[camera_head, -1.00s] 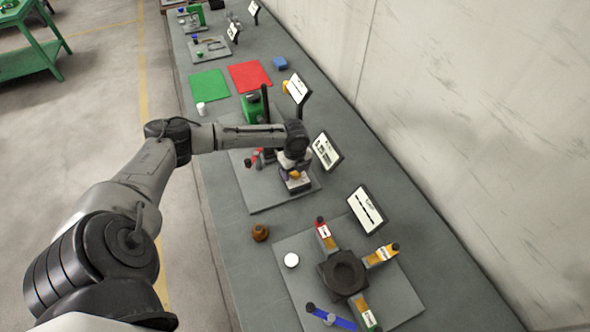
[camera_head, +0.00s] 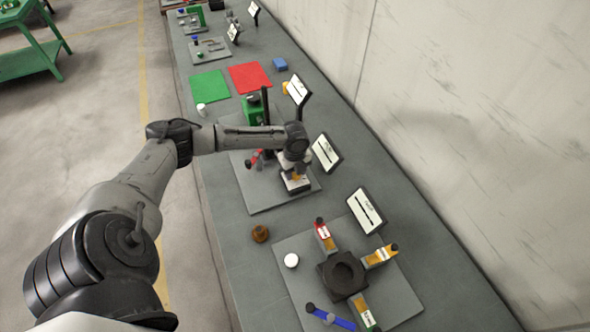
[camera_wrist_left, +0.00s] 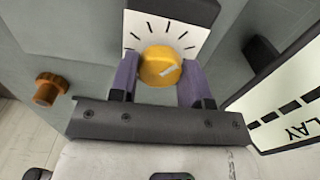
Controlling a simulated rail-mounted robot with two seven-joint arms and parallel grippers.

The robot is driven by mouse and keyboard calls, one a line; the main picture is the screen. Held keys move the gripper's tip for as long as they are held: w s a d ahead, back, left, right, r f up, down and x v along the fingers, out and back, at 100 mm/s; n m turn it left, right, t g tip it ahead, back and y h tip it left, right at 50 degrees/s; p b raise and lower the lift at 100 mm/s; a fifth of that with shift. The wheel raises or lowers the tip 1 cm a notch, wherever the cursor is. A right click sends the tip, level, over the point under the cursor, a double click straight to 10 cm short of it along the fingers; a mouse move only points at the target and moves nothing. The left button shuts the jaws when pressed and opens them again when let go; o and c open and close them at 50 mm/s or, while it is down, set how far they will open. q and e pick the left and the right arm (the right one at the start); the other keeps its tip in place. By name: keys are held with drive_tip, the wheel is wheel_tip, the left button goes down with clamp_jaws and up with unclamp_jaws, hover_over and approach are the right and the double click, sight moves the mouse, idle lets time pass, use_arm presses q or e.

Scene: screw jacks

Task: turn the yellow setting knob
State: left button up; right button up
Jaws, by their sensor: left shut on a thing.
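The yellow setting knob (camera_wrist_left: 160,66) sits on a white dial face with black tick marks (camera_wrist_left: 182,24). A light pointer mark on the knob points to the right and slightly up in the left wrist view. My left gripper (camera_wrist_left: 158,80) is shut on the knob, with a purple finger on either side. In the head view the knob shows as a small orange-yellow spot (camera_head: 296,177) below my left gripper (camera_head: 294,172), partly hidden by it. My right gripper is not in view.
A display sign (camera_head: 326,152) stands close to the right of the gripper. A brown knob (camera_head: 260,233) and a white cap (camera_head: 291,260) lie nearer on the bench. A green-bodied device (camera_head: 254,107) stands behind the arm.

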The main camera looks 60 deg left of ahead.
use_arm(q)
drive_tip(key=shift+r+m+p, duration=0.2)
drive_tip(key=shift+m+p, duration=0.35)
drive_tip(key=shift+m, duration=0.25)
drive_tip(key=m+p, duration=0.1)
drive_tip(key=m, duration=0.1)
drive_tip(key=shift+m, duration=0.3)
drive_tip(key=m, duration=0.2)
drive_tip(key=shift+f+m+p, duration=0.1)
drive_tip(key=shift+m+p, duration=0.2)
drive_tip(key=shift+p, duration=0.05)
drive_tip(key=shift+m, duration=1.8)
drive_tip(key=o, duration=0.9)
